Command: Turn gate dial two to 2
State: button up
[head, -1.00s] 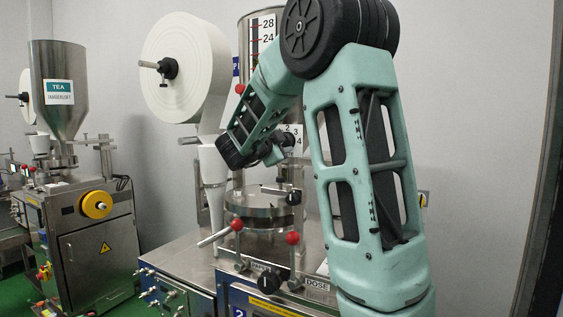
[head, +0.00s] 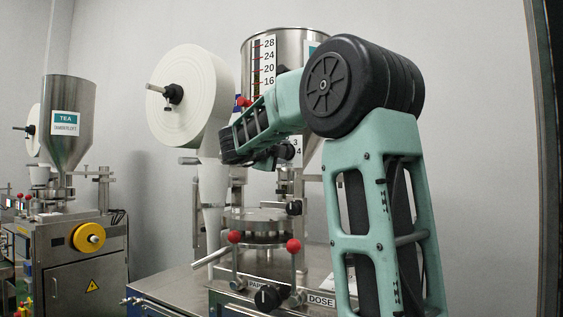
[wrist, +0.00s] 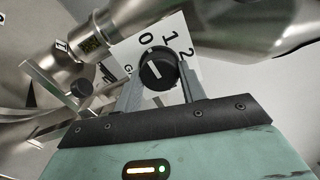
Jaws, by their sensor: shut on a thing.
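In the wrist view a round black dial knob (wrist: 159,70) sits on a white plate (wrist: 183,42) printed with 0, 1 and 2 and part of a word starting with G. In the head view the gripper is at the plate (head: 296,147), where 3 and 4 show; my arm hides most of the dial.
The steel hopper (head: 257,45) with a level scale rises beside my arm. A white paper roll (head: 190,98) is to the left. Red-knobbed levers (head: 293,246) and a black lower dial (head: 267,298) are below. Another tea machine (head: 75,240) stands far left.

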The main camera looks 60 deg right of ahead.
jog(key=shift+f+m, duration=0.1)
jog(key=shift+m, duration=0.2)
jog(key=o, duration=1)
jog(key=shift+c, duration=0.2)
jog(key=s+a+b, duration=0.1)
jog(key=a+b, duration=0.2)
jog(key=a, duration=1.4)
jog(key=shift+s+a, duration=0.2)
jog(key=shift+s, duration=0.05)
